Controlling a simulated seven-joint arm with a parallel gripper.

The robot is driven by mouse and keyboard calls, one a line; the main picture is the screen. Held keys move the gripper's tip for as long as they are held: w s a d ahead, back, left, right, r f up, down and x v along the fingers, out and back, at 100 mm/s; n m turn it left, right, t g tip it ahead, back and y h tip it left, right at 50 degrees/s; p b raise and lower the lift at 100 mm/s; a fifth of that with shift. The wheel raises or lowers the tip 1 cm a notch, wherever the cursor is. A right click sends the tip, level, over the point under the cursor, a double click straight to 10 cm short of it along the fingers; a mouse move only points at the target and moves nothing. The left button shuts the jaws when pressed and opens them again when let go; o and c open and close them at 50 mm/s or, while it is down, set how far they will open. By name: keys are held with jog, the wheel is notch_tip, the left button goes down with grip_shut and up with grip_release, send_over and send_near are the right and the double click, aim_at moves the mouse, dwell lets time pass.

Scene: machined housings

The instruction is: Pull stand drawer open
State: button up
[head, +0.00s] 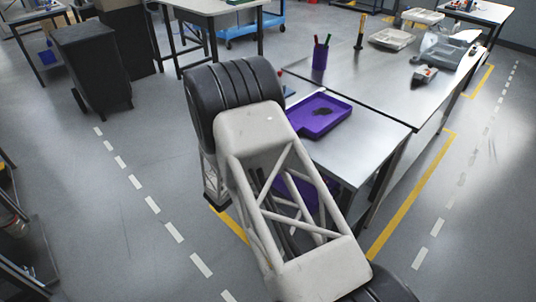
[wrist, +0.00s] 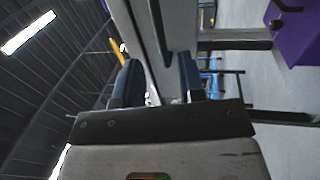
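A purple box-like body (wrist: 300,38) with a dark handle (wrist: 290,7) shows at the upper right edge of the wrist view, cut off by the frame. It looks like the stand drawer. In the head view, a purple thing (head: 297,190) shows under the table through my arm's lattice, mostly hidden. My gripper (wrist: 159,78) has its two blue-padded fingers apart, with nothing held between them. The purple body lies off to the right of the fingers, apart from them. My arm hides most of the gripper in the head view.
Grey parts (head: 445,50) lie on the farther table. The floor between is clear.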

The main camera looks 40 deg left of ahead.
jog(key=shift+w, duration=0.15)
jog(key=shift+w+r, duration=0.25)
jog(key=shift+w, duration=1)
jog(key=shift+w+r, duration=0.25)
jog(key=shift+w, duration=0.95)
jog(key=shift+w+r, duration=0.25)
jog(key=shift+w, duration=1)
grip_shut()
